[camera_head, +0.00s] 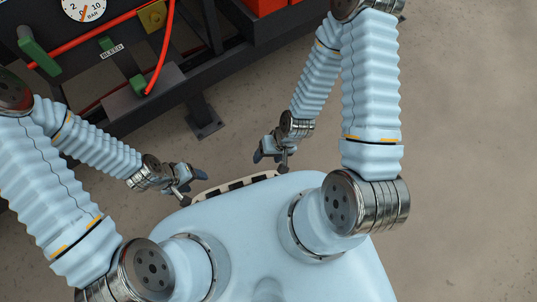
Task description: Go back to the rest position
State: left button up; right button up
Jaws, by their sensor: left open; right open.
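My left gripper (188,184) is in front of my body, left of the middle of the view, with its arm coming in from the left. My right gripper (271,157) is to the right of it and a little higher in the picture, with its arm bent down from the top right. Both grippers are open, and I see nothing between their fingers. They are apart from each other, close to the front edge of my base. The fingers are small and partly hidden by the wrists.
A dark machine frame (230,45) stands at the top left, with a pressure gauge (85,8), green-handled valves (38,55), red hoses (100,38) and a foot plate (205,125) on the floor. Red boxes (265,6) sit at the top. The concrete floor (460,140) at right is clear.

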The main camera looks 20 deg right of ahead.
notch_tip(320, 180, up, 14)
jog(key=p, duration=1.4)
jog(key=shift+s+a+f, duration=0.2)
jog(key=shift+a+f, duration=0.05)
jog(key=shift+a, duration=0.05)
